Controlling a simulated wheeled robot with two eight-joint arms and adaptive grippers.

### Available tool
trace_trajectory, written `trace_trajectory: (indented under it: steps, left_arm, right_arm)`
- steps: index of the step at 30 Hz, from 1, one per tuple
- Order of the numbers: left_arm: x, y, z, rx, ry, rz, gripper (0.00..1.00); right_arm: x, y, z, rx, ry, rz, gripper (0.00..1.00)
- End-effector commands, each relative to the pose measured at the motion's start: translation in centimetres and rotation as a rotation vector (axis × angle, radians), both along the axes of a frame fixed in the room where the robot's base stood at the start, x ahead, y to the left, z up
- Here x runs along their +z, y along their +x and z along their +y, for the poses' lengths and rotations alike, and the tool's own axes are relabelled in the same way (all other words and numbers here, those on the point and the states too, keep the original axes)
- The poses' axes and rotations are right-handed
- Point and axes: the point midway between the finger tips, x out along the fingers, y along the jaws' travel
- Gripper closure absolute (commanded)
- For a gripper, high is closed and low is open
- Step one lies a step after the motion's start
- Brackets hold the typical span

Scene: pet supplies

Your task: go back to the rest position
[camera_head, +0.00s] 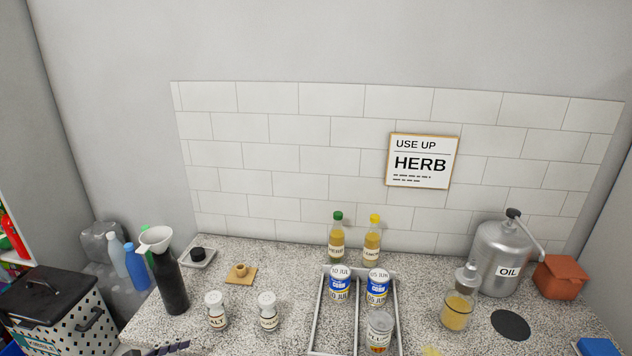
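The speckled counter (285,255) fills the lower part of the view. On it stands a grey divided tray (318,318) holding two blue-and-white cans (340,284) with dates on them and a clear jar (379,332) with orange-brown contents. Behind the tray stand a green-capped bottle (336,240) and a yellow-capped bottle (372,242), both upright.
A black bottle with white funnel (170,285) and two white-lidded shakers (216,312) stand left. Right are a jar of yellow liquid (457,312), a metal OIL can (503,255), a black disc (510,324) and an orange box (560,278). A HERB sign (422,161) hangs behind.

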Motion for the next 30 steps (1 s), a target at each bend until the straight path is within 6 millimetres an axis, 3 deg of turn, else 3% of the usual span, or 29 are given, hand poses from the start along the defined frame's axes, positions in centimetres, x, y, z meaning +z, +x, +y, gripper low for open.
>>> trace_trajectory:
  steps: [8, 17, 23, 27, 30]
  left_arm:
    - [-0.7, -0.2, -2.8, -0.121, 0.231, -0.038, 0.40]
    - [-1.7, -2.0, -6.7, -0.420, 0.697, -0.151, 0.40]
    - [-1.9, -5.2, -9.4, -0.869, 1.247, -0.359, 0.40]
    - [-1.1, -7.0, -10.0, -1.217, 1.619, -0.540, 0.40]
    - [-0.4, -7.6, -10.1, -1.401, 1.803, -0.641, 0.40]
  right_arm:
    - [0.0, 0.0, 0.0, 0.000, 0.000, 0.000, 0.00]
    - [0.0, 0.0, 0.0, 0.000, 0.000, 0.000, 0.00]
    - [0.0, 0.0, 0.0, 0.000, 0.000, 0.000, 0.00]
    - [0.0, 0.0, 0.0, 0.000, 0.000, 0.000, 0.00]
    - [0.0, 0.0, 0.0, 0.000, 0.000, 0.000, 0.00]
